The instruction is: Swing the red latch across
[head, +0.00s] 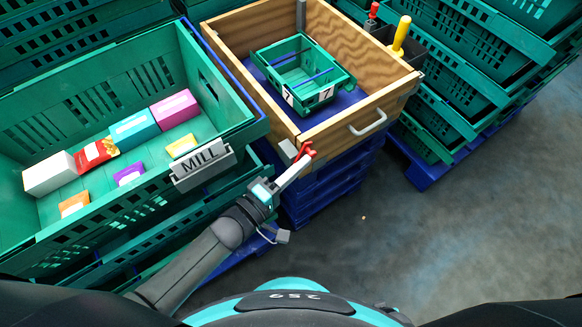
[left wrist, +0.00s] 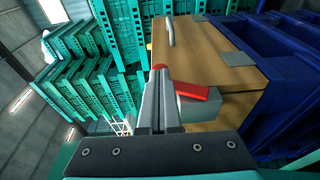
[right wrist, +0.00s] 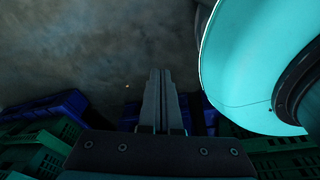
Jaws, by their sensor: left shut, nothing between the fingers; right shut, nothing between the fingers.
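The red latch (head: 305,151) sits at the near left corner of the wooden box (head: 330,122), by a grey metal bracket. In the left wrist view the red latch (left wrist: 192,91) lies just right of the fingertips, with a red knob at the tips. My left gripper (head: 298,163) is shut and empty, its tips at the latch; I cannot tell whether they touch it. My right gripper (right wrist: 160,100) is shut and empty, pointing over bare floor. It is not visible in the head view.
A green crate (head: 250,120) marked MILL, holding several coloured boxes, stands left. A small green crate (head: 345,84) sits inside the wooden box, which has a front handle (head: 368,123). Stacked green crates (head: 440,132) stand at the right. The floor (head: 430,235) at lower right is clear.

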